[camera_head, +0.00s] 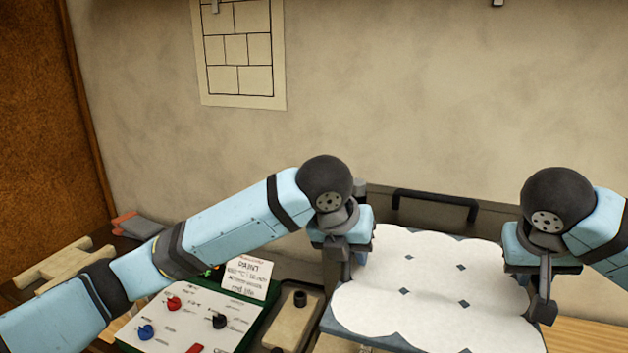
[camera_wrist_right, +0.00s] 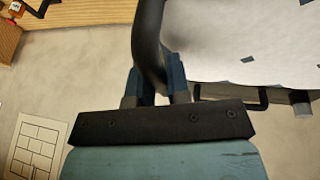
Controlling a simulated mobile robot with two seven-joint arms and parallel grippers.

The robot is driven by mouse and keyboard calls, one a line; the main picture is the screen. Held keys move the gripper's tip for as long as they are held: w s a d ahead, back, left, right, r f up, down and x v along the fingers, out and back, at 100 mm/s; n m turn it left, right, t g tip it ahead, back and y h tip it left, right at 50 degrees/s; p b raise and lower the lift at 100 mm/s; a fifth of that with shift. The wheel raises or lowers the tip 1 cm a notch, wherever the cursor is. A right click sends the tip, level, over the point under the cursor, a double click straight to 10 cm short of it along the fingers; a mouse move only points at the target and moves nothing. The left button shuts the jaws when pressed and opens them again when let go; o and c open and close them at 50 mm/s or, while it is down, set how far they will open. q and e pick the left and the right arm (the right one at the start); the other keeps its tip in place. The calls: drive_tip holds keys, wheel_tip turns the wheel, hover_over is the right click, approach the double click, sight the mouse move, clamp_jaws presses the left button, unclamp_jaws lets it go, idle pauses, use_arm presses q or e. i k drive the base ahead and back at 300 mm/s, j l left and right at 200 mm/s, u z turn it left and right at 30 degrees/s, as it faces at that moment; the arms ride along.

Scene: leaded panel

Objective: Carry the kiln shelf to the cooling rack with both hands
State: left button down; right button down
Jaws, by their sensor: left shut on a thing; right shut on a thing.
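The kiln shelf (camera_head: 350,327) is a blue-grey slab with dark corners, largely covered by a white scalloped sheet (camera_head: 420,290) with small dark diamonds. My left gripper (camera_head: 343,262) is shut at its far left side. My right gripper (camera_head: 543,295) is shut at its right side. The arm and wrist parts hide the exact grip points. In the right wrist view, my right gripper (camera_wrist_right: 155,92) has a dark curved bar between its fingers, and the white sheet (camera_wrist_right: 230,40) shows beside it. I cannot make out the cooling rack for certain.
Behind the slab is a dark box-like body with a black handle (camera_head: 435,203). To the left are a green-edged board (camera_head: 190,320) with coloured knobs, a lettered card (camera_head: 247,277), a tan block (camera_head: 290,325) and a wooden piece (camera_head: 65,268). Bare wood (camera_head: 590,335) shows at right.

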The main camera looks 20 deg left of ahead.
sight(58, 266)
drive_tip(key=j+u, duration=0.1)
drive_tip(key=u, duration=1.4)
drive_tip(key=i+j, duration=0.8)
drive_tip(key=j, duration=0.15)
drive_tip(key=i+j, duration=0.75)
drive_tip(key=j, duration=0.15)
